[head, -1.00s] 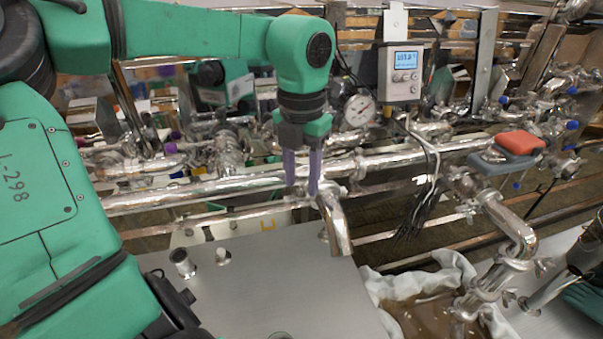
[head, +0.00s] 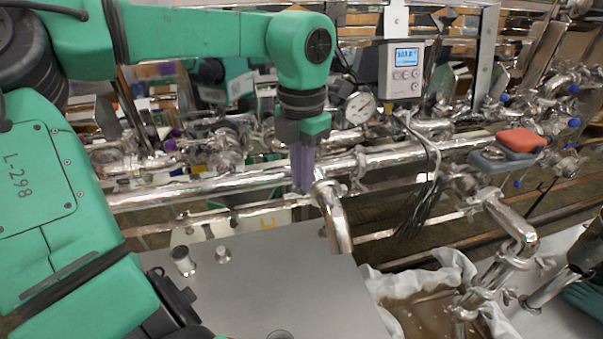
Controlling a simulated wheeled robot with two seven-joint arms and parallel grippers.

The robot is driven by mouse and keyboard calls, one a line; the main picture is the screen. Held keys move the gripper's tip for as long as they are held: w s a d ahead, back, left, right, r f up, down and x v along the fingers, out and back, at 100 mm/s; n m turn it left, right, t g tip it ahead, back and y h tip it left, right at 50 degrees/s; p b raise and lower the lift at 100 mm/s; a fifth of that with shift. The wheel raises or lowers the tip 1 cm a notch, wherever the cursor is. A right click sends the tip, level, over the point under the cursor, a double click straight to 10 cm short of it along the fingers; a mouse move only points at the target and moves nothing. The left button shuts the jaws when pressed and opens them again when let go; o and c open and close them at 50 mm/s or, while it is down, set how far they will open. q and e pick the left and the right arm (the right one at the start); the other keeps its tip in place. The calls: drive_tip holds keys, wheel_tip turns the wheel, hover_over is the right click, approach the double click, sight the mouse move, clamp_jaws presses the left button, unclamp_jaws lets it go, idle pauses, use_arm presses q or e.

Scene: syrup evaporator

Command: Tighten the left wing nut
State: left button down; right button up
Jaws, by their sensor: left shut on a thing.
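My left gripper (head: 303,187) reaches down from above with its purple fingers closed together at the shiny horizontal pipe (head: 235,183). The fingertips are at the pipe joint where a bent pipe (head: 336,220) turns down toward the bench. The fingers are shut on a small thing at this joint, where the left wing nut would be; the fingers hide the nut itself. Other wing-nut-like fittings show on the pipe elbow (head: 517,240) at the right. My right gripper does not show.
A display box (head: 402,72) and a round dial gauge (head: 360,108) stand behind the gripper. Black cables (head: 420,205) hang right of it. A cloth-lined tub of brown liquid (head: 428,312) is at the bottom. The metal bench (head: 265,295) is mostly clear, with two small metal cylinders (head: 183,262).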

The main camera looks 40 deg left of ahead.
use_arm(q)
drive_tip(key=m, duration=0.3)
drive_tip(key=shift+m, duration=0.4)
drive_tip(key=m, duration=0.3)
drive_tip(key=shift+r+m+p, duration=0.1)
drive_tip(key=shift+m+p, duration=0.2)
drive_tip(key=m, duration=0.3)
drive_tip(key=shift+m+p, duration=0.3)
drive_tip(key=m, duration=0.3)
drive_tip(key=shift+m+p, duration=0.3)
drive_tip(key=m, duration=0.4)
drive_tip(key=shift+m+p, duration=0.3)
drive_tip(key=shift+p, duration=0.05)
drive_tip(key=shift+m, duration=1.8)
